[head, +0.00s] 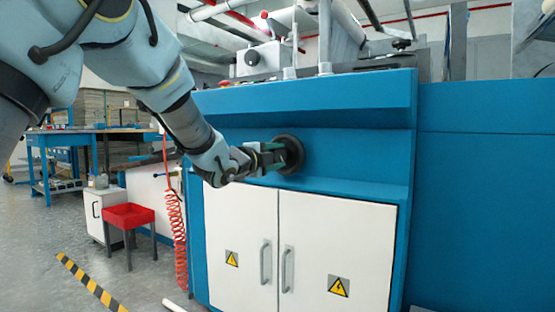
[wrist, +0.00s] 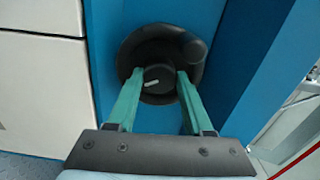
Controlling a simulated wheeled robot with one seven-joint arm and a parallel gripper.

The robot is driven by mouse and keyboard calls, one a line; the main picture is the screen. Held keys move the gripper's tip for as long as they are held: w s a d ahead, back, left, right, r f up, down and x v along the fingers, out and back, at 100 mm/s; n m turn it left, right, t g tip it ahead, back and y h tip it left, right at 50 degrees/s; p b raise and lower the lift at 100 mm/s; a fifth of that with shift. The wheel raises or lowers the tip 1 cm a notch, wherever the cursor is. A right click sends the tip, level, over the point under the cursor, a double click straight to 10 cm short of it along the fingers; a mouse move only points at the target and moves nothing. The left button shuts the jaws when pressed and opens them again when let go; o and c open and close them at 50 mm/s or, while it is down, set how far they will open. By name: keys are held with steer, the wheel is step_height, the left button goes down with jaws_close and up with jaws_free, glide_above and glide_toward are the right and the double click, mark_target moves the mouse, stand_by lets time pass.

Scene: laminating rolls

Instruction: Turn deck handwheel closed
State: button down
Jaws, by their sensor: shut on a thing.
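The handwheel (head: 291,154) is a round black wheel on the front of the blue machine, above the white cabinet doors. In the wrist view the handwheel (wrist: 192,50) shows a dark rim with a rounded lump at upper right. Its round hub (wrist: 158,80) carries a short light mark. My gripper (head: 274,156) reaches the wheel from the left. In the wrist view the two green fingers of my gripper (wrist: 158,84) stand on either side of the hub, shut on it. The fingers hide part of the lower rim.
White cabinet doors (head: 279,245) with two grey handles and warning labels lie below the wheel. A red coiled hose (head: 176,235) hangs at the machine's left edge. A red tray (head: 129,216) stands further left. The grey floor there is open, with a striped tape line.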

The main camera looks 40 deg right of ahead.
steer(key=shift+c, duration=1.5)
jaws_free()
steer(key=p+v, duration=0.2)
steer(key=v, duration=0.8)
steer(key=shift+a, duration=0.35)
steer(key=shift+s, duration=0.1)
